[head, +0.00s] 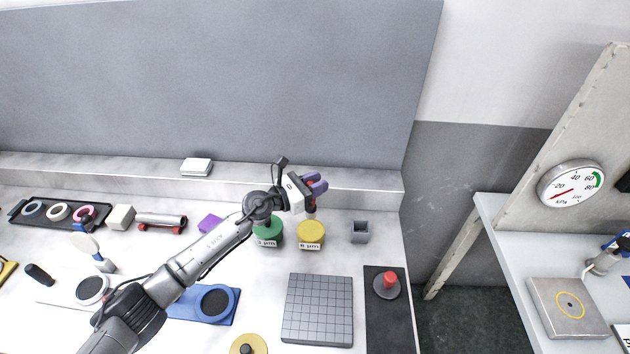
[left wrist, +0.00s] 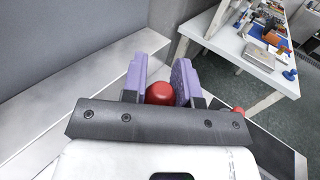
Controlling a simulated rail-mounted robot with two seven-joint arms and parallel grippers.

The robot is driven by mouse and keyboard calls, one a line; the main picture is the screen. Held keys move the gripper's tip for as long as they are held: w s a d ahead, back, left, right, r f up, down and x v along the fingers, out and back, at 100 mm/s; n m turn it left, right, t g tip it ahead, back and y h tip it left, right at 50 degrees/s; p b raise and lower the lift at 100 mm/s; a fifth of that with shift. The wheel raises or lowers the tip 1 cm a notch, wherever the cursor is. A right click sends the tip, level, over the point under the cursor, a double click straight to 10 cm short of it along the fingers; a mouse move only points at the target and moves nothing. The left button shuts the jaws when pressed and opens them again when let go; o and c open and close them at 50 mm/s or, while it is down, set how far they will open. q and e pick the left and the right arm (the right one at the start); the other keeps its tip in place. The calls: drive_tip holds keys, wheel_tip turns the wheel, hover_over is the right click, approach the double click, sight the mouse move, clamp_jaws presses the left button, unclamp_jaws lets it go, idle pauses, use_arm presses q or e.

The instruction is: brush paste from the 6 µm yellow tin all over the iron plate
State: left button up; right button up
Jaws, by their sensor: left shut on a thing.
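My left gripper (head: 316,186) has purple fingers and is shut on a red-handled tool, which I take to be the brush. Its round red end (left wrist: 160,93) shows between the fingers in the left wrist view. In the head view a small dark reddish part (head: 311,207) hangs below the fingers, over the back of the yellow tin (head: 311,232); its lower end is unclear, and I cannot tell whether it touches the tin. The tin's top is yellow and its label reads 6 µm. The grey, grid-grooved iron plate (head: 318,312) lies flat in front of it. My right gripper is not in view.
A green tin (head: 268,237), partly behind my left arm, stands left of the yellow one. A small grey cup (head: 360,233) is on the right. A red-knobbed disc (head: 387,284) sits on a dark mat. A yellow disc with dark knob (head: 247,346) lies at the front edge.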

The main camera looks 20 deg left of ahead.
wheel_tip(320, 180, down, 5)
drive_tip(key=b, duration=0.5)
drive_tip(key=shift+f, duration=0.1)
idle(0.5)
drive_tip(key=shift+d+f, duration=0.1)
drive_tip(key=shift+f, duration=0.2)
idle(0.4)
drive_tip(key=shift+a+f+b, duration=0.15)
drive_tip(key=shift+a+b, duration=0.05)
drive_tip(key=shift+b, duration=0.2)
idle(0.5)
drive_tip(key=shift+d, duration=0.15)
idle(0.3)
